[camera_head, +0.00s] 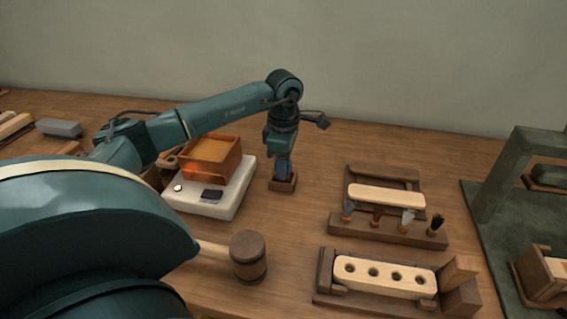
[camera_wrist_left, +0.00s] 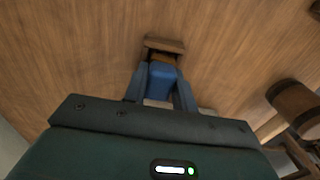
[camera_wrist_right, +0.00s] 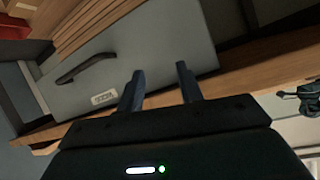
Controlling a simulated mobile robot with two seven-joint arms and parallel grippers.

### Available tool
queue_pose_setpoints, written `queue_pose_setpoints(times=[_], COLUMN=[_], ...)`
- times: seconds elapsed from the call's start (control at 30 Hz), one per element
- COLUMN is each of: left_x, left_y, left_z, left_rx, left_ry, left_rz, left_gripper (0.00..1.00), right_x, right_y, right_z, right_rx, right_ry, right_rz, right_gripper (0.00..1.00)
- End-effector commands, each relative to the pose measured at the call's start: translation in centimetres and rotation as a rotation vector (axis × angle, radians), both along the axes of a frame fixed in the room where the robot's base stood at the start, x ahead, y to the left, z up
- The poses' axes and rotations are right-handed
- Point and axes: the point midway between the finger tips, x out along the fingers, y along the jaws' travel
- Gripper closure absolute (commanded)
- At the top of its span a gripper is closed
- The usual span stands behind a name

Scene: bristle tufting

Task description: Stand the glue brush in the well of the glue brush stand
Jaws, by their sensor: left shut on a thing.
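The glue brush stand (camera_head: 284,185) is a small dark brown wooden block on the bench, right of the white heater plate. It also shows in the left wrist view (camera_wrist_left: 165,44). My left gripper (camera_head: 282,168) points down right at the stand. Its fingers (camera_wrist_left: 160,88) are shut on a blue piece, which I take to be the glue brush (camera_wrist_left: 161,78). A brown part lies between the blue piece and the stand. The gripper hides the well, so I cannot tell how deep the brush sits. My right gripper (camera_wrist_right: 161,85) is open and empty before a grey drawer.
A white heater (camera_head: 226,202) with an orange-brown box (camera_head: 212,155) stands left of the stand. A wooden mallet (camera_head: 248,256) lies in front. A tuft rack (camera_head: 388,230) and a drilled block (camera_head: 384,276) lie right. A green press (camera_head: 500,190) stands far right.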

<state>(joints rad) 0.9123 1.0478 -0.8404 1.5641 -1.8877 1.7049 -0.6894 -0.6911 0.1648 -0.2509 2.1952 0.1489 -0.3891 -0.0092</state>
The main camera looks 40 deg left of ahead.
Motion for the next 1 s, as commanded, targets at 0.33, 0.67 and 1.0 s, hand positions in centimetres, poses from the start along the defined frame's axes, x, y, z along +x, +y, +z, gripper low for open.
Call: queue_pose_setpoints(times=[0.33, 0.67, 1.0], left_x=[0.0, 0.0, 0.0], left_y=[-0.01, -0.01, 0.0], left_z=[0.0, -0.46, -0.58], left_rx=[0.0, 0.0, 0.0], left_ry=[0.0, 0.0, 0.0], left_rz=[0.0, 0.0, 0.0], left_gripper=[0.91, 0.91, 0.56], right_x=[0.01, 0.0, 0.0], right_y=[0.0, 0.0, 0.0], right_z=[0.0, -0.25, -0.29], right_rx=[0.0, 0.0, 0.0], right_ry=[0.0, 0.0, 0.0], right_rz=[0.0, 0.0, 0.0], right_gripper=[0.64, 0.64, 0.64])
